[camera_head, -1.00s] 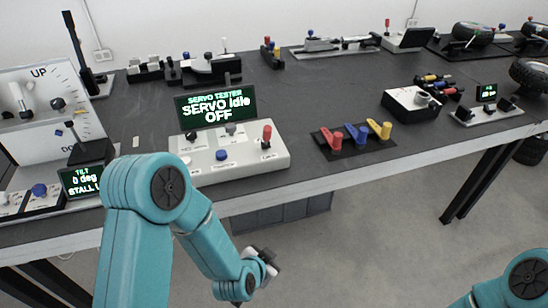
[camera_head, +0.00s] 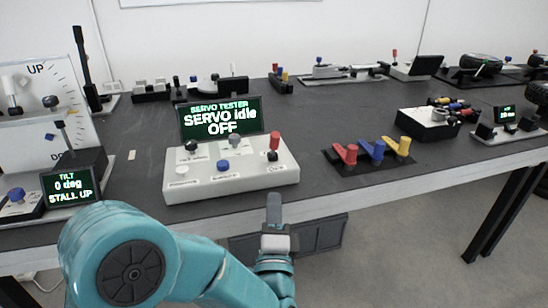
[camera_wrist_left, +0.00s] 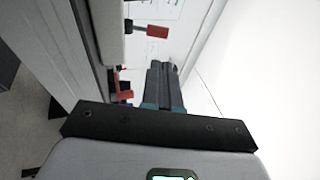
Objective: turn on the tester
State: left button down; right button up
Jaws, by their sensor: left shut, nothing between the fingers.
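The servo tester (camera_head: 255,178) is a white box near the table's front edge. Its screen (camera_head: 220,118) reads "SERVO TESTER, SERVO idle, OFF". On its top are a red-capped lever (camera_head: 274,141) at the right, a blue button (camera_head: 223,165), a black knob (camera_head: 191,146) and a grey-blue knob (camera_head: 234,140). My left gripper (camera_head: 274,208) is shut and empty, pointing up just in front of the tester's right front, apart from the lever as far as I can tell. In the left wrist view its fingers (camera_wrist_left: 160,85) are together, with a red-capped lever (camera_wrist_left: 156,31) beyond them.
Right of the tester, a dark tray holds red, blue and yellow clamps (camera_head: 371,152). Left stands a tilt display (camera_head: 69,187) with a dial panel behind. More devices line the back of the dark table (camera_head: 330,113). Bare tabletop lies behind the tester.

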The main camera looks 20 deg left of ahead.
pick_arm(q)
jog(key=shift+w, duration=0.1)
send_near(272, 134)
jog(key=w, duration=0.3)
jog(key=w+a, duration=0.1)
jog(key=w, duration=0.1)
jog(key=shift+w+a, duration=0.15)
jog(key=shift+w, duration=0.25)
jog(key=shift+r+p, duration=0.25)
jog(key=shift+p, duration=0.2)
jog(key=r+g+p, duration=0.1)
jog(key=p, duration=0.4)
jog(key=w+a+r+n+g+p, duration=0.1)
jog(key=g+p, duration=0.1)
jog(key=p, duration=0.2)
jog(key=shift+w+r+h+p, duration=0.2)
jog(key=shift+r+h+p, duration=0.1)
jog(key=shift+p, duration=0.1)
jog(key=g+p, duration=0.1)
jog(key=p, duration=0.2)
jog(key=w+g+p, duration=0.1)
jog(key=p, duration=0.2)
jog(key=a+g+h+p, duration=0.1)
jog(key=p, duration=0.2)
jog(key=shift+w+r+n, duration=0.1)
jog(key=shift+w+n, duration=0.2)
jog(key=shift+n, duration=0.1)
jog(key=shift+w+a+f+p, duration=0.25)
jog(key=shift+w+a+p, duration=0.1)
jog(key=shift+p, duration=0.4)
